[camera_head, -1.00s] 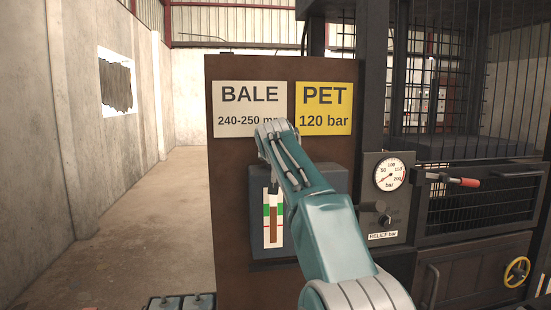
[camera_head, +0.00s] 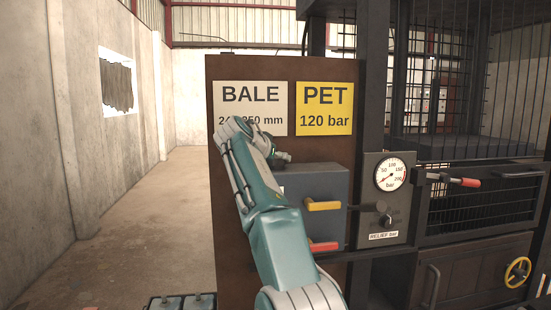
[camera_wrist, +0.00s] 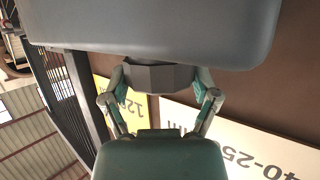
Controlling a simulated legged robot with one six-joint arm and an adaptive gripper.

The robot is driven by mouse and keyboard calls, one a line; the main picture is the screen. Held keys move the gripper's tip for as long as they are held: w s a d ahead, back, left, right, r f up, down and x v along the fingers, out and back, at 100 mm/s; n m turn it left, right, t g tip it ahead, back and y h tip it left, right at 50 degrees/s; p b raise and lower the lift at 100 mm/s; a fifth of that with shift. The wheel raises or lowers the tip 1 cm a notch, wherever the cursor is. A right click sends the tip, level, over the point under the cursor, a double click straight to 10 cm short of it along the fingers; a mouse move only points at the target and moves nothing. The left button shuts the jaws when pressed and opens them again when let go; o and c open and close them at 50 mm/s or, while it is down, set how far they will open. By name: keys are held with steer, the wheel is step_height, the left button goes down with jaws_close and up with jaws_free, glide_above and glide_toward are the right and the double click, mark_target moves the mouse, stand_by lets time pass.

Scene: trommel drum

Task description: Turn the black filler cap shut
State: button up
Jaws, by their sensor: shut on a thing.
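The black filler cap (camera_wrist: 155,77) is a dark, faceted knob on the grey tank (camera_wrist: 150,30), seen in the wrist view. My gripper (camera_wrist: 160,80) has one finger on each side of the cap and is shut on it. In the head view my gripper (camera_head: 278,158) is small at the top left of the grey tank (camera_head: 325,182). The cap is hard to make out there. My arm covers the tank's left part, and the cap's turn angle cannot be read.
A yellow handle (camera_head: 323,205) and a red handle (camera_head: 323,246) stick out of the tank's front. A pressure gauge (camera_head: 391,174) and a red-tipped lever (camera_head: 464,182) are to the right. A brown panel (camera_head: 230,175) with signs stands behind. The floor at left is clear.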

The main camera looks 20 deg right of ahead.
steer(key=shift+w+a+f, duration=0.1)
steer(key=shift+f, duration=0.2)
steer(key=o, duration=1)
steer(key=shift+r, duration=0.15)
steer(key=shift+a+r, duration=0.1)
steer(key=shift+s+a+r, duration=0.15)
steer(key=shift+s+a, duration=0.1)
steer(key=shift+s, duration=0.05)
steer(key=v, duration=1.1)
steer(key=shift+a, duration=0.2)
steer(key=shift+w, duration=0.1)
